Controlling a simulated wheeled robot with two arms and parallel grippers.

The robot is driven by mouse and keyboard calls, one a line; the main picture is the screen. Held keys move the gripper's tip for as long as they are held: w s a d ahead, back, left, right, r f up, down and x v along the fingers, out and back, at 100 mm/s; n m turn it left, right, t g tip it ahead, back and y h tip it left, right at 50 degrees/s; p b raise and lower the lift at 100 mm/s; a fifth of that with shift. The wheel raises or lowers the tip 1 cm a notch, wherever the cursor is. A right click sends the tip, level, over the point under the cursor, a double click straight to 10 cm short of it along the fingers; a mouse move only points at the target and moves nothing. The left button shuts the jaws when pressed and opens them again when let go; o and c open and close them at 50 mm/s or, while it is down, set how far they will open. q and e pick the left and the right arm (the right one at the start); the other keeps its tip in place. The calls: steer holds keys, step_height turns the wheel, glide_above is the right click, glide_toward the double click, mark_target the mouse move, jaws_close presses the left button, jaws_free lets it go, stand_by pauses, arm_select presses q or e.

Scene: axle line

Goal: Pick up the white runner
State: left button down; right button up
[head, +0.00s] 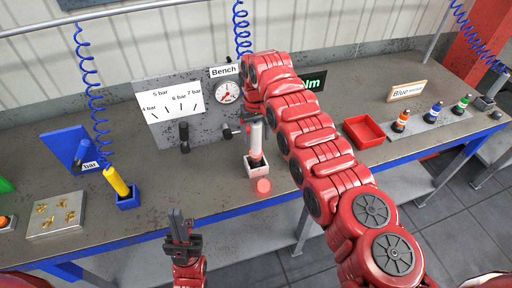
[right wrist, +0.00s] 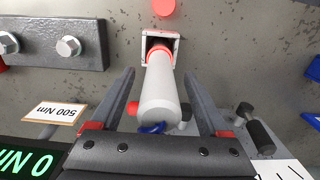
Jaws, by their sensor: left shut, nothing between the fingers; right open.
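The white runner (head: 256,142) stands upright in a small white holder (head: 257,169) on the bench, with a red band at its lower end. In the right wrist view the runner (right wrist: 160,98) lies between the two fingers of my right gripper (right wrist: 160,76), which is open, with a gap on both sides. In the head view my right gripper (head: 250,112) is at the runner's upper part, partly hidden by my arm. My left gripper (head: 180,224) is shut and empty, in front of the bench's front edge.
A red disc (head: 263,186) lies just in front of the holder. A yellow runner (head: 116,181) stands in a blue holder to the left. A gauge panel (head: 195,105) stands behind. A red tray (head: 364,132) and several small bottles are to the right.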

mark_target(256, 148)
step_height(256, 148, down, 2)
steer(key=shift+s+d+f+p, duration=0.1)
steer(key=shift+f+p, duration=0.05)
steer(key=shift+p, duration=0.15)
steer(key=shift+f, duration=0.15)
jaws_close()
stand_by(1.0)
